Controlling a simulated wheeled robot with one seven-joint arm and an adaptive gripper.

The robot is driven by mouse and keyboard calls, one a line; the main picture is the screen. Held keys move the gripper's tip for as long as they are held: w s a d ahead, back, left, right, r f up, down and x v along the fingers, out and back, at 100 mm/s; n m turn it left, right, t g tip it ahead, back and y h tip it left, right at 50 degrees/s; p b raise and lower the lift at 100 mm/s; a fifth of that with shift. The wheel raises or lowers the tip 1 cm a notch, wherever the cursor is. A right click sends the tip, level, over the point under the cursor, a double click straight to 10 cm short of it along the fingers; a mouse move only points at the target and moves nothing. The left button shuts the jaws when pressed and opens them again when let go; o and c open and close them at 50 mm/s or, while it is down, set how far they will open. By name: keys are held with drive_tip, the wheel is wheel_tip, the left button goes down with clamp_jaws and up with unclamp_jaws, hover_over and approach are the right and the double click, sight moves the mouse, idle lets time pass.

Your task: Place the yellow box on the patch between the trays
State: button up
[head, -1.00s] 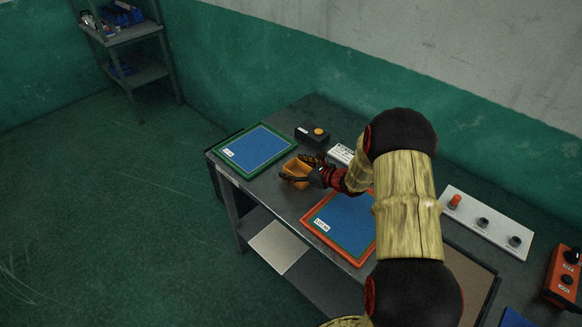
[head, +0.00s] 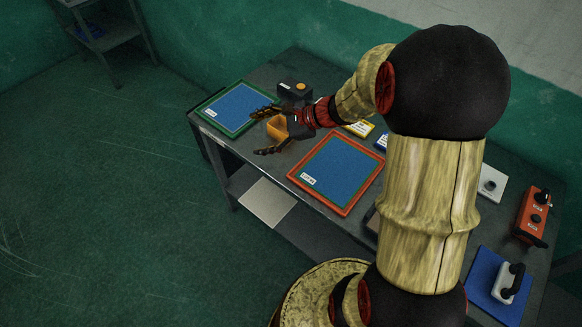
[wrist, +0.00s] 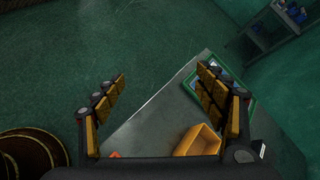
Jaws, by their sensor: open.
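The yellow box (head: 277,128), an open-topped orange-yellow bin, stands on the table between the green-rimmed tray (head: 237,109) and the orange-rimmed tray (head: 337,173). My gripper (head: 260,129) is open, its fingers spread on either side of the box in the head view. In the wrist view, the box (wrist: 199,141) lies low and right of centre, near the right finger, and the space between the fingers (wrist: 160,105) is empty. The patch itself cannot be made out. Part of the box is hidden behind my gripper.
A black box with an orange button (head: 295,89) stands behind the yellow box. Labelled white, yellow and blue items lie behind the orange tray. An orange control box (head: 532,215) and a blue mat (head: 497,280) are at the right. Open floor lies in front of the table.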

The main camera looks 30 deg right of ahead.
drive_tip(key=s+a+r+n+g+h, duration=0.1)
drive_tip(key=s+a+r+n+g, duration=0.1)
drive_tip(key=s+a+r+n, duration=0.4)
drive_tip(key=s+a+r+n+g+h, duration=0.1)
drive_tip(key=s+a+n+g, duration=0.15)
drive_tip(key=s+n, duration=0.35)
drive_tip(key=s+d+r+n+t+h, duration=0.1)
drive_tip(key=s+d+r+n+h, duration=0.1)
drive_tip(key=s, duration=0.4)
drive_tip(key=s+d+r+n+t+h, duration=0.1)
drive_tip(key=s+d+r+n+h, duration=0.1)
drive_tip(key=s+n, duration=0.5)
drive_tip(key=shift+r+h, duration=0.85)
drive_tip(key=shift+h, duration=0.25)
drive_tip(key=shift+c, duration=1.2)
